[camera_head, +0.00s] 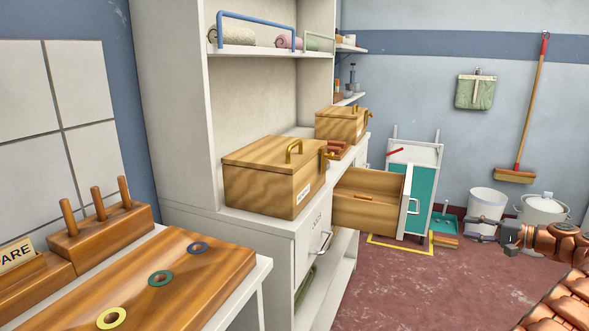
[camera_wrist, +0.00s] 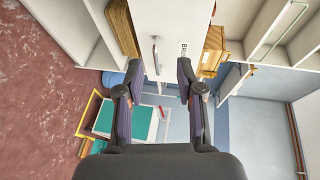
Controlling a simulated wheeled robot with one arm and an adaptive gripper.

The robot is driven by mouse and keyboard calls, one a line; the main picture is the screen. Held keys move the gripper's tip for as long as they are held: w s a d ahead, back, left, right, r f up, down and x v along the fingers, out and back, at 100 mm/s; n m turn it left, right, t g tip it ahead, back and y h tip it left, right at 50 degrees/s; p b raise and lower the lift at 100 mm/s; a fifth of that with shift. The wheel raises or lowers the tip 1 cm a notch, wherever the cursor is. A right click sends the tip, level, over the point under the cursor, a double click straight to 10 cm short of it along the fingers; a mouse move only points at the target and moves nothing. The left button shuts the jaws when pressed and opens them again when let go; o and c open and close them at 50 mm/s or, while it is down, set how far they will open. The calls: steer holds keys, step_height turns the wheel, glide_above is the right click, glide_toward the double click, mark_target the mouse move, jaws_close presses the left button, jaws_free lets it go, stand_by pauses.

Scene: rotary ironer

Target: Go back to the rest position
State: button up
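My gripper (camera_head: 485,229) is at the right of the head view, in front of the white bucket and apart from the furniture. In the wrist view my gripper (camera_wrist: 158,75) has its two dark fingers spread wide, with nothing between them. The orange arm reaches in from the right edge. A white cabinet front with a grey handle (camera_wrist: 156,55) shows beyond the fingers in the wrist view.
Wooden lidded boxes (camera_head: 258,189) stand on the white counter. A teal-and-white cart (camera_head: 417,204) stands behind the drawer within yellow floor marking. A bucket (camera_head: 486,206), pot (camera_head: 541,209) and broom (camera_head: 526,120) are by the back wall. The red floor (camera_head: 425,285) in front is clear.

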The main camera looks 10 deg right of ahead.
steer(key=w+a+r+n+g+y+p, duration=0.1)
steer(key=w+a+r+p, duration=0.1)
steer(key=a+r, duration=0.35)
steer(key=w+a+r+g+p, duration=0.1)
steer(key=w+a+r+p, duration=0.15)
steer(key=a, duration=0.55)
steer(key=s+a+r+n+g+p, duration=0.1)
steer(key=s+a+r+g+p, duration=0.25)
steer(key=a, duration=0.55)
steer(key=s+a+r+n+g+p, duration=0.15)
steer(key=s+a+r, duration=0.25)
steer(key=a, duration=0.6)
steer(key=s+a+r+n+g+p, duration=0.1)
steer(key=s+a+r+g+p, duration=0.2)
steer(key=a, duration=0.6)
steer(key=s+a+r+n+g+h+p, duration=0.1)
steer(key=s+a+g+h+p, duration=0.2)
steer(key=s, duration=0.6)
steer(key=s+a+r+n+h+p, duration=0.1)
steer(key=s+a+n+p, duration=0.15)
steer(key=s+a, duration=0.45)
steer(key=s+d+n+h+p, duration=0.1)
steer(key=s+d+h+p, duration=0.2)
steer(key=s, duration=0.8)
steer(key=s+d+n+g+h+p, duration=0.1)
steer(key=s+d+h+p, duration=0.2)
steer(key=s, duration=0.8)
steer(key=shift+s+d+f+h+p, duration=0.2)
steer(key=shift+d+h+p, duration=0.3)
steer(key=shift+p, duration=0.4)
